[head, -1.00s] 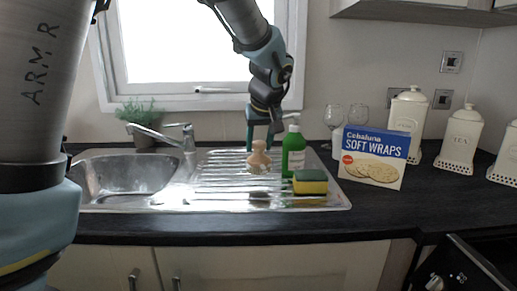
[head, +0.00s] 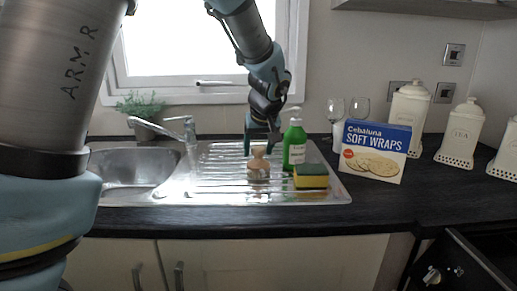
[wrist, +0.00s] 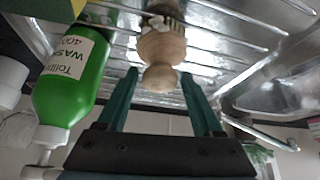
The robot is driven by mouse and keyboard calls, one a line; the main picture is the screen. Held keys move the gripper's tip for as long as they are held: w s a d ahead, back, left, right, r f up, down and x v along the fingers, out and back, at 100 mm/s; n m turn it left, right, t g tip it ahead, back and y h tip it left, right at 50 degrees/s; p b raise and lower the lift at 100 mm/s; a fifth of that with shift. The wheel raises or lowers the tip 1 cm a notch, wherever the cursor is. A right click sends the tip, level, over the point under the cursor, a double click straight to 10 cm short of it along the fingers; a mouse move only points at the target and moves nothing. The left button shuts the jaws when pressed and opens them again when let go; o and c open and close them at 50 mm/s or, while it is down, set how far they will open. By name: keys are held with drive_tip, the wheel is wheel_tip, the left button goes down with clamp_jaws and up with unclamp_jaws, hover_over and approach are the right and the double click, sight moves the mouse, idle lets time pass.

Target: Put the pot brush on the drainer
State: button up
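The wooden pot brush (head: 258,166) with a round knob stands about upright on the ribbed metal drainer (head: 212,184), left of the green bottle. In the wrist view the brush (wrist: 163,47) shows knob toward me, its bristle end at the drainer surface (wrist: 235,40). My gripper (head: 260,144) is just behind and above the brush in the head view. In the wrist view its two green fingers (wrist: 159,75) are spread apart, with the knob between the tips and a gap on each side. The gripper is open and holds nothing.
A green soap bottle (head: 294,148) and a yellow-green sponge (head: 311,177) stand close on the right of the brush. The sink bowl (head: 130,168) and tap (head: 178,126) are to the left. A wraps box (head: 375,152) and glasses (head: 335,112) stand further right.

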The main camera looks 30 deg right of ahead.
drive_tip(key=shift+o, duration=0.7)
drive_tip(key=shift+r, duration=0.2)
drive_tip(key=b+v, duration=0.1)
drive_tip(key=v, duration=1.1)
drive_tip(key=shift+s+f, duration=0.1)
drive_tip(key=shift+s, duration=0.05)
